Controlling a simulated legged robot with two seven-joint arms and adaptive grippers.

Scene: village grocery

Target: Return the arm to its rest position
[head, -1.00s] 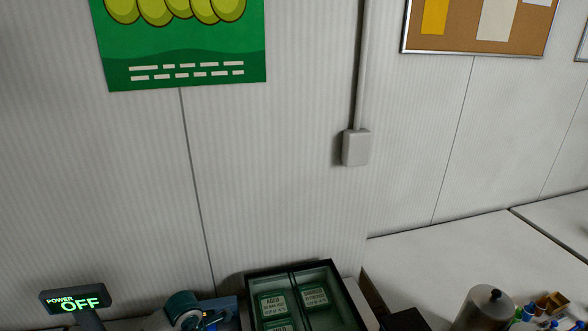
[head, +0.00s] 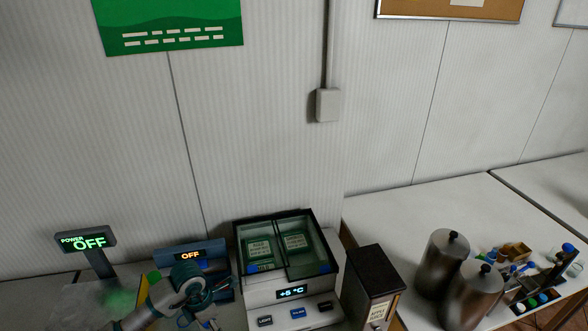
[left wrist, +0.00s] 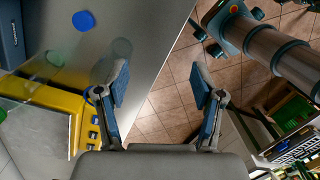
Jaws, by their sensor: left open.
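My left arm comes in from the lower left in the head view. Its gripper (head: 207,293) is over the counter, in front of a small blue display unit (head: 185,252) reading OFF; its fingertips are hard to make out there. In the left wrist view my left gripper (left wrist: 160,82) has its two blue-padded fingers wide apart with nothing between them. They are over the edge of a grey metal counter (left wrist: 150,30), with tiled floor below. My right gripper is not in view.
A POWER OFF sign (head: 86,240) stands at the left. A cooled case (head: 262,292) with green packs reads +5 °C. A dark box (head: 372,285) and metal canisters (head: 442,262) are to the right. A yellow-framed thing (left wrist: 75,105) lies close in the wrist view.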

